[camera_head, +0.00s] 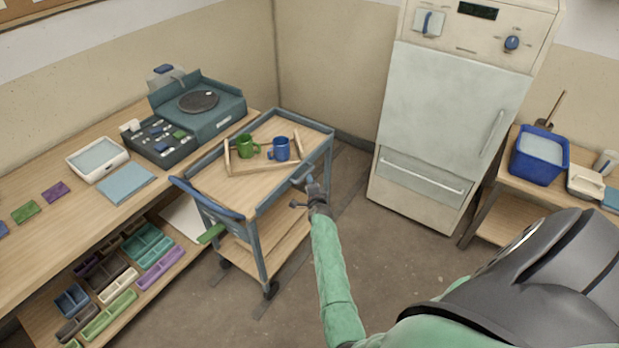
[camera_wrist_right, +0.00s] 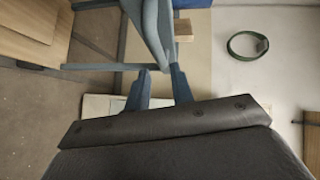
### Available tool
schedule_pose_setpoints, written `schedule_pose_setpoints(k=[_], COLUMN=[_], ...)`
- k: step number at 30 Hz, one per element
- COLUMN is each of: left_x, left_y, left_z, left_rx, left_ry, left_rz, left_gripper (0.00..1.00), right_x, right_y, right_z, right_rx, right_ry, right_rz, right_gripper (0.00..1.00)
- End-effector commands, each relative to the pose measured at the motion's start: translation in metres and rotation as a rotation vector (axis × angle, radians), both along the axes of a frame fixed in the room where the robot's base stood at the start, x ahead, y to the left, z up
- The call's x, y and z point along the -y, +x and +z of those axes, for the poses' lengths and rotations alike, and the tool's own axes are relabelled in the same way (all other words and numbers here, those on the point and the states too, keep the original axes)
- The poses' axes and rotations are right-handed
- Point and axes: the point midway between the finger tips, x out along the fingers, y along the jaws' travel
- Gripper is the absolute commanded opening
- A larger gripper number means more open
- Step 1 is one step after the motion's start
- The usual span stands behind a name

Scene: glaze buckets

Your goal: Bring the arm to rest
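My right gripper (camera_head: 303,193) is at the end of the green-sleeved arm, in front of the right side of a blue-grey cart (camera_head: 253,210). In the right wrist view its two fingers (camera_wrist_right: 159,88) stand apart. A blue-grey bar (camera_wrist_right: 153,30) reaches down toward the gap between them; I cannot tell whether they touch it. No held object shows. On the cart, a wooden tray (camera_head: 235,168) holds a green mug (camera_head: 245,147) and a blue mug (camera_head: 281,149), both upright. My left gripper is not in view.
A long workbench (camera_head: 60,235) with a turntable unit (camera_head: 199,101) runs along the left. A tall white cabinet (camera_head: 450,110) stands behind. A side table at right bears a blue bucket (camera_head: 539,155). Floor (camera_head: 275,310) is free before the cart. A green ring (camera_wrist_right: 247,45) shows in the wrist view.

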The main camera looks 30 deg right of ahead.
Motion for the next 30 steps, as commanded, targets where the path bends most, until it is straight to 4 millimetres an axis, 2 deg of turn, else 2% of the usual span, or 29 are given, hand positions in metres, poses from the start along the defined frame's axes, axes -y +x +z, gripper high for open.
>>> schedule_pose_setpoints(k=[20, 23, 25, 30], left_x=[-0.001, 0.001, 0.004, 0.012], left_y=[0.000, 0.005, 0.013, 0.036], left_z=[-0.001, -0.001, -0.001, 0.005], left_rx=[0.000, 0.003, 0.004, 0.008], left_ry=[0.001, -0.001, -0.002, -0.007], left_rz=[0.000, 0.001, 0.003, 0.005], left_gripper=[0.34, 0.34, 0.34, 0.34], right_x=[-0.004, -0.017, -0.033, -0.086], right_y=[-0.004, -0.011, -0.020, -0.057], right_z=[-0.005, -0.024, -0.047, -0.119], right_rx=[-0.010, -0.059, -0.119, -0.311], right_ry=[-0.006, -0.044, -0.090, -0.244], right_rz=[0.009, 0.053, 0.109, 0.302], right_gripper=[0.23, 0.23, 0.23, 0.23])
